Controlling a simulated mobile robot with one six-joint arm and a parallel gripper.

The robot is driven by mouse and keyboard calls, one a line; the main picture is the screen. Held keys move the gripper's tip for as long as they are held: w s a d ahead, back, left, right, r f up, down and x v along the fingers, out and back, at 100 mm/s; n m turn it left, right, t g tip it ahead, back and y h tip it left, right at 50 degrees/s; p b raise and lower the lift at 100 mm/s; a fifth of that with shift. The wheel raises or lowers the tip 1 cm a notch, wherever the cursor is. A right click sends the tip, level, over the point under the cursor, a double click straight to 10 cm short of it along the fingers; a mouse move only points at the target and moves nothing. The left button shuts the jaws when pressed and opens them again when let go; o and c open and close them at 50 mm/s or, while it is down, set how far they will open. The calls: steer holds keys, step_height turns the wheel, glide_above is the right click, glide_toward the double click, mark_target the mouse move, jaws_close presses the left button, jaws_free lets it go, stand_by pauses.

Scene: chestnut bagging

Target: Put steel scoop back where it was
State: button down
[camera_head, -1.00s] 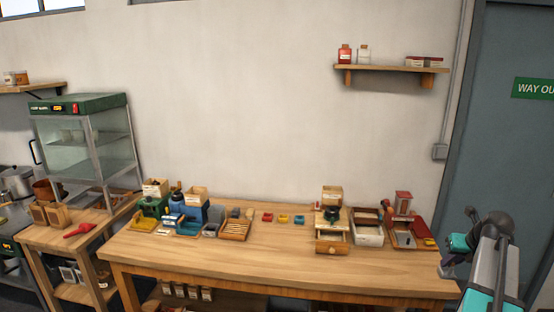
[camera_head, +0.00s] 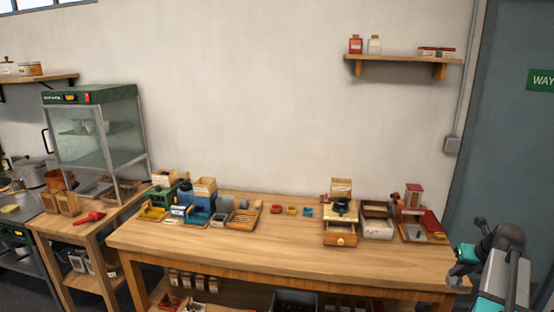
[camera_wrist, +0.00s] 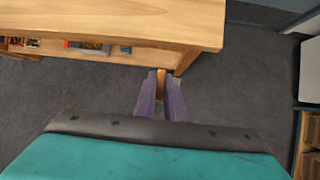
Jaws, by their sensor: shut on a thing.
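My gripper (camera_wrist: 161,98) shows in the wrist view with its two purple fingers close together. A narrow orange-brown piece (camera_wrist: 161,82) is between them; it looks like the handle of the steel scoop, and the scoop's metal part is hidden. In the head view my gripper (camera_head: 458,280) is at the lower right, beside the right end of the wooden table (camera_head: 240,258). What it holds is too small to make out there. I cannot pick out an empty resting place for the scoop.
The table's back half carries bins, trays (camera_head: 242,222), a drawer unit (camera_head: 341,237) and a red device (camera_head: 414,196). Its front strip is clear. A glass warming cabinet (camera_head: 95,140) and a red scoop (camera_head: 90,218) stand on the left side table. Grey floor (camera_wrist: 85,90) shows below.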

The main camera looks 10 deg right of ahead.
step_height(320, 180, down, 14)
steer(key=b, duration=0.7)
steer(key=shift+d+b, duration=0.2)
steer(key=shift+b, duration=0.2)
